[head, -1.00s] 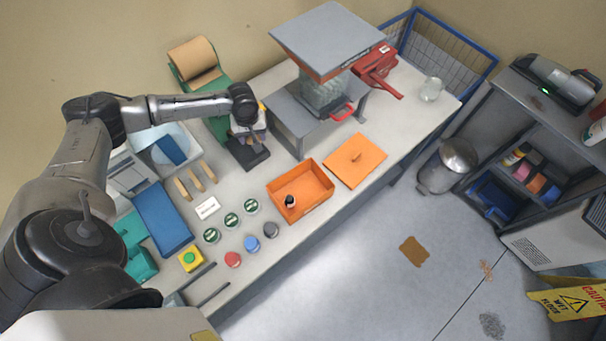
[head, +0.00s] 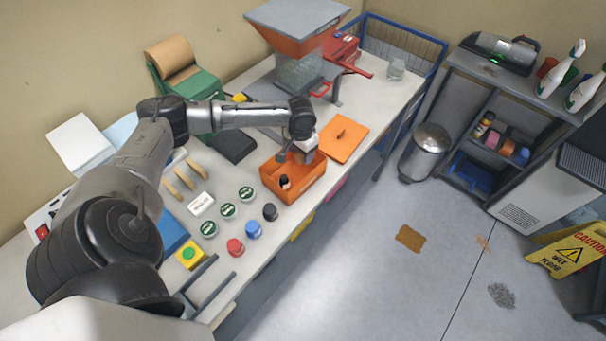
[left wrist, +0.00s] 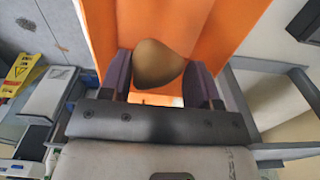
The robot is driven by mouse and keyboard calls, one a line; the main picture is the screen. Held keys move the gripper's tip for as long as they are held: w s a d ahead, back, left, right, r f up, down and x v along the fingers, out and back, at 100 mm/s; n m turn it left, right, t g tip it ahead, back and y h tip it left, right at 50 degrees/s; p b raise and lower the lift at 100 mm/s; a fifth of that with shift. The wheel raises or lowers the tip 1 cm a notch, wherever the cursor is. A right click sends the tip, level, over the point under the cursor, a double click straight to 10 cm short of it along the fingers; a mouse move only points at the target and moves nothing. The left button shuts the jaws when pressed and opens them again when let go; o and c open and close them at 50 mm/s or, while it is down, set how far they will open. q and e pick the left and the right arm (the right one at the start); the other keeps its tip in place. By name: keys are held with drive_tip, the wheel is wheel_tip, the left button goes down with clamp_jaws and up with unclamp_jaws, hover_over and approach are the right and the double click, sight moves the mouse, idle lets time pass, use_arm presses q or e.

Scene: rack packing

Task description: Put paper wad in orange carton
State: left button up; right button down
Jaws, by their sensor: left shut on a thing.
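The brown paper wad (left wrist: 157,65) is between the two fingers of my left gripper (left wrist: 158,80) in the left wrist view. The gripper is shut on it. In the head view my left gripper (head: 297,157) is over the back part of the open orange carton (head: 308,186), and the wad is hidden there. Orange carton walls (left wrist: 215,35) fill the space behind the wad in the left wrist view. A small black and white bottle (head: 285,182) stands inside the carton. My right gripper is not in view.
An orange lid (head: 345,139) lies beside the carton. The hopper machine (head: 297,35) stands behind. Several green-topped tins (head: 228,210) and the red (head: 235,247), blue (head: 253,230) and dark (head: 270,212) caps lie left of the carton. The table's front edge is close to it.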

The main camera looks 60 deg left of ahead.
sight(301, 171)
use_arm(q)
drive_tip(key=shift+f, duration=3.55)
drive_tip(key=shift+f, duration=0.1)
drive_tip(key=o, duration=0.9)
wheel_tip(301, 171, up, 12)
drive_tip(key=shift+r+p, duration=0.1)
drive_tip(key=shift+p, duration=0.2)
